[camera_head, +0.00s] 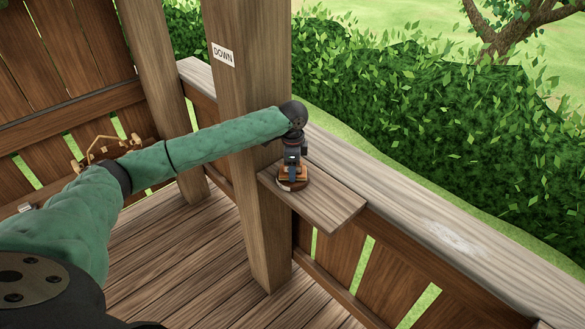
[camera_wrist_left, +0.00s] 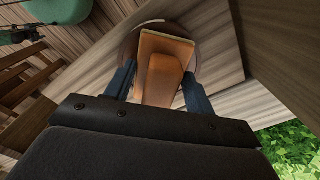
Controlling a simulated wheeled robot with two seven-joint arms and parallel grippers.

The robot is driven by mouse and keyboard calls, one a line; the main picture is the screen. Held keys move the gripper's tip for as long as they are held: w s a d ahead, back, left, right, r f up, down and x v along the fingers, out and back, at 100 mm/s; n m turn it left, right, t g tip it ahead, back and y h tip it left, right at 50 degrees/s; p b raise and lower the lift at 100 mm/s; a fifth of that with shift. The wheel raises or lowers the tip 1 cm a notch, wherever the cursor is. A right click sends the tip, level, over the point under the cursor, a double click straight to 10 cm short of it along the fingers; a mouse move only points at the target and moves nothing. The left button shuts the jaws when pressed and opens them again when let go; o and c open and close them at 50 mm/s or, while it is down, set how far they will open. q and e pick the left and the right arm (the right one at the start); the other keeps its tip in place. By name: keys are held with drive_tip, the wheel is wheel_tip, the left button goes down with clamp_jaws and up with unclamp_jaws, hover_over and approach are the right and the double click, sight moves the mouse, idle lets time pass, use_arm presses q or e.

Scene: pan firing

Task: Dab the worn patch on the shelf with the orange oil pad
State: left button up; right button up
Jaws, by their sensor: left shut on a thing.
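The orange oil pad (camera_head: 289,170), a flat block with a raised grip, is at a round brown dish (camera_head: 304,184) on a small wooden ledge beside the post. My left gripper (camera_head: 292,177) points down and is shut on the pad. In the left wrist view the pad's grip (camera_wrist_left: 163,80) sits between the two dark fingers (camera_wrist_left: 158,88), with the dish rim (camera_wrist_left: 128,45) around it. Whether the pad touches the dish cannot be told. The worn patch (camera_head: 455,238) is a pale, whitish area on the broad wooden rail-top shelf (camera_head: 400,207), right of the ledge. My right gripper is out of view.
A thick post (camera_head: 252,110) with a DOWN sign (camera_head: 223,54) stands just left of the ledge (camera_head: 335,205), behind my left forearm. A brass-coloured frame (camera_head: 100,148) is at the far left. The rail top between ledge and patch is clear. A hedge (camera_head: 430,120) lies beyond.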

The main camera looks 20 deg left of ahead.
use_arm(q)
drive_tip(key=shift+r, duration=3.3)
